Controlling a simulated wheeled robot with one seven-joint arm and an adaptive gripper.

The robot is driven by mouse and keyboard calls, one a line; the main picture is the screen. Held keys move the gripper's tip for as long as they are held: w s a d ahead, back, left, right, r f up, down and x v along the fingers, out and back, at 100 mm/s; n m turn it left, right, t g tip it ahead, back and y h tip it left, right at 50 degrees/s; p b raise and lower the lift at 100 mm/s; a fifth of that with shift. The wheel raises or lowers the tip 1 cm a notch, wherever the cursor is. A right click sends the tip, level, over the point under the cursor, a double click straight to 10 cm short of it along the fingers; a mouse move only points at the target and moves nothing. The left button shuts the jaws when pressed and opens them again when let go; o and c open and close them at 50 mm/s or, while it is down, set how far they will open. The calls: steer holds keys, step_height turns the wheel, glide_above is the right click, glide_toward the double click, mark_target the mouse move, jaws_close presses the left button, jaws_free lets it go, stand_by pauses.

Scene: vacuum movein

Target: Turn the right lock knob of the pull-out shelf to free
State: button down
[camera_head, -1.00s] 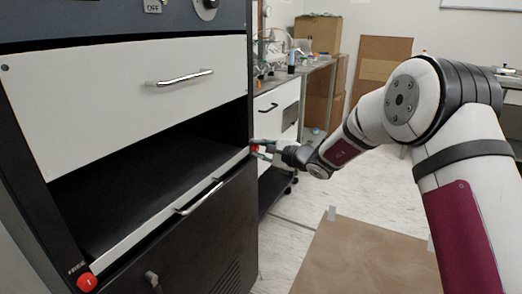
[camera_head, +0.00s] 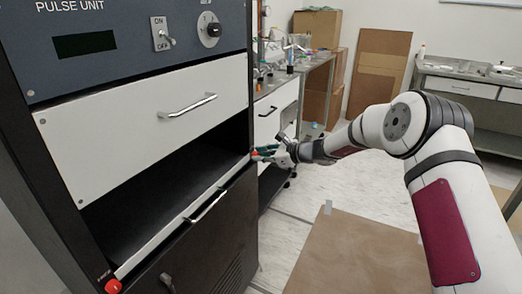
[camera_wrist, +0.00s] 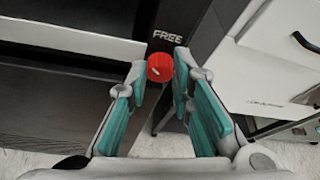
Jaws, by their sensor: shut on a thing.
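The right lock knob (camera_wrist: 160,68) is a small red disc with a short pale mark, set on the dark post beside the pull-out shelf (camera_head: 203,208). The word FREE is printed just above it in the wrist view. My gripper (camera_wrist: 160,75) has its two teal-padded fingers on either side of the knob and is shut on it. In the head view my gripper (camera_head: 262,153) is at the shelf's right front corner and mostly hides the knob. The left lock knob (camera_head: 113,286) is red, at the shelf's left front corner.
A white drawer with a metal handle (camera_head: 188,105) is above the open shelf bay. A dark lower panel (camera_head: 215,245) is below. A bench with a white drawer (camera_head: 272,120) stands close behind my gripper. A brown board (camera_head: 355,258) lies on the floor.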

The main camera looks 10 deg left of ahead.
steer(key=m+g+b, duration=0.1)
steer(key=m, duration=0.1)
steer(key=m+g+y+b, duration=0.1)
steer(key=m, duration=0.1)
steer(key=m+g+b, duration=0.1)
steer(key=m+g, duration=0.1)
steer(key=shift+w+d+f+m+y+b, duration=0.2)
steer(key=shift+w+m+y+b, duration=0.1)
steer(key=shift+w+m+y, duration=0.1)
steer(key=shift+r, duration=0.1)
stand_by(0.4)
steer(key=c, duration=1.4)
jaws_free()
steer(key=v, duration=1.2)
steer(key=shift+w, duration=0.1)
